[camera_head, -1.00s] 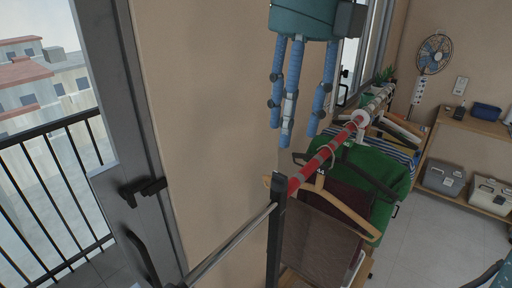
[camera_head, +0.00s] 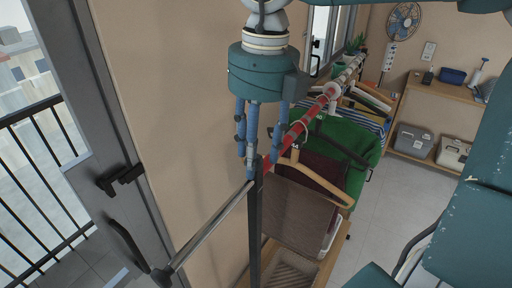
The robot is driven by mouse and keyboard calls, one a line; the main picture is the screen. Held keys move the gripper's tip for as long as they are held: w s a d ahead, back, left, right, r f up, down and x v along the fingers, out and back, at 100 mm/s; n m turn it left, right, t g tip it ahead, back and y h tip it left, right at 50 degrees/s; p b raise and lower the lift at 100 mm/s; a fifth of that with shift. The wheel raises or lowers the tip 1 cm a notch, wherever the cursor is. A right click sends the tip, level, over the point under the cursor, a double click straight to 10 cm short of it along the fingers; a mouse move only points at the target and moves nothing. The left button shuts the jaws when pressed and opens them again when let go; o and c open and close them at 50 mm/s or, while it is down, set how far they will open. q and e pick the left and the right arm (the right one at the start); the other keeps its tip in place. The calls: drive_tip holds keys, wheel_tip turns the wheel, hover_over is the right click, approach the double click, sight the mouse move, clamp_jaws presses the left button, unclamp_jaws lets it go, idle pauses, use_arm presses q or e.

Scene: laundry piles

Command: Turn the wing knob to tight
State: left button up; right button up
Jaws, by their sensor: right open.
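No wing knob can be made out clearly. The place where the clothes pole meets the upright post is partly hidden by my right gripper. My right gripper (camera_head: 258,168) points down with its blue fingers open, at the top of the dark upright post (camera_head: 256,225). I cannot tell whether the fingers touch the post or pole. A red part of the pole (camera_head: 291,136) runs back to the upper right from there. A thin grey rod (camera_head: 208,230) runs from the post to the lower left. My left gripper is not in view.
Clothes on hangers, with a green garment (camera_head: 347,150) and a brown one (camera_head: 296,212), hang from the pole just right of the post. A tan wall (camera_head: 175,120) is close on the left, beside the balcony door (camera_head: 92,130). Grey floor (camera_head: 375,215) is open at the right.

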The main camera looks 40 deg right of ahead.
drive_tip(key=shift+s, duration=0.2)
drive_tip(key=shift+w, duration=0.3)
clamp_jaws()
drive_tip(key=shift+f+n+b, duration=0.2)
drive_tip(key=shift+n+b, duration=0.2)
drive_tip(key=shift+b, duration=0.3)
drive_tip(key=shift+r, duration=0.15)
unclamp_jaws()
drive_tip(key=shift+s, duration=0.2)
wheel_tip(320, 180, up, 12)
drive_tip(key=shift+d, duration=0.35)
drive_tip(key=shift+s, duration=0.1)
